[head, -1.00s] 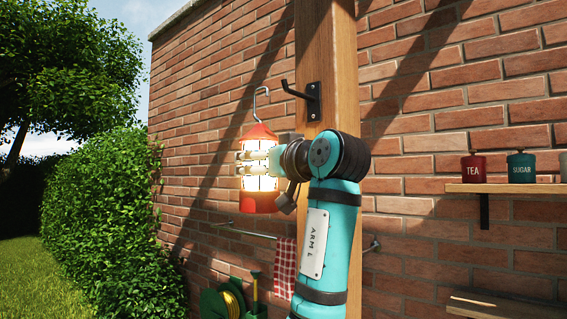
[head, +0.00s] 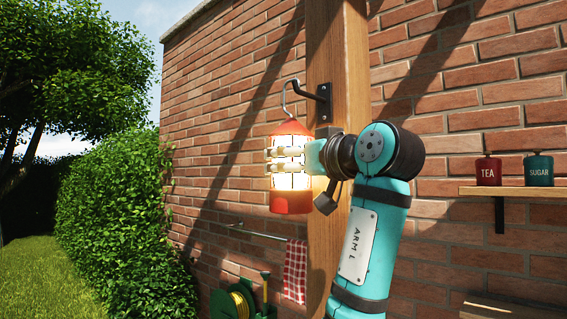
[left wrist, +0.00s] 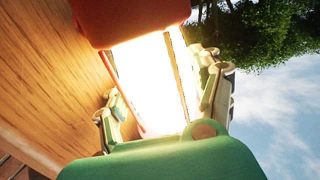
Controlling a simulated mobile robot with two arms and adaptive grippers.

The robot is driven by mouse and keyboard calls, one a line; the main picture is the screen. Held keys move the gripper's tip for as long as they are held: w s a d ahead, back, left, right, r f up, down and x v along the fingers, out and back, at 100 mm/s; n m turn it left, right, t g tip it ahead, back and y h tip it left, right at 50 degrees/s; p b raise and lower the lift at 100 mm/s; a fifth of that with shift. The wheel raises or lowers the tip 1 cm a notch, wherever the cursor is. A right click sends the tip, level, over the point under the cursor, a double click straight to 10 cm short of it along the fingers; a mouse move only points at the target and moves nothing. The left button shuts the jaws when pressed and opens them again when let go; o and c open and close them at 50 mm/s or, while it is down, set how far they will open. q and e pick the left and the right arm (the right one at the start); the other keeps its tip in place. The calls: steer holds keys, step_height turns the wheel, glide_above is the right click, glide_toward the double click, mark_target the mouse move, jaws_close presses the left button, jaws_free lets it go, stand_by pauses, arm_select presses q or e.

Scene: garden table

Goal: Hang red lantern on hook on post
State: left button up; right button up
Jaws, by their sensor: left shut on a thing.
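The red lantern (head: 291,202) is lit, with a red cap, a red base and a wire hanger on top. My left gripper (head: 289,160) is shut around its glowing middle from the right and holds it upright, left of the wooden post (head: 337,45). The black hook (head: 323,103) is fixed to the post and sticks out up and to the left. The curved top of the hanger overlaps the hook's tip in the head view; whether they touch is unclear. In the left wrist view the lantern (left wrist: 150,70) sits between both fingers. My right gripper is out of view.
A brick wall (head: 240,120) stands behind the post. A rail (head: 255,233) with a red checked towel (head: 295,270) hangs below. A shelf (head: 530,191) with tea and sugar tins is at right. A hedge (head: 115,205) is at left.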

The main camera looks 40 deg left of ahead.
arm_select(q)
steer(key=shift+v, duration=0.75)
steer(key=shift+w+d, duration=0.1)
steer(key=shift+d, duration=0.95)
step_height(320, 180, down, 2)
steer(key=shift+d+f+b, duration=0.1)
steer(key=shift+d+b, duration=0.05)
steer(key=shift+b, duration=0.65)
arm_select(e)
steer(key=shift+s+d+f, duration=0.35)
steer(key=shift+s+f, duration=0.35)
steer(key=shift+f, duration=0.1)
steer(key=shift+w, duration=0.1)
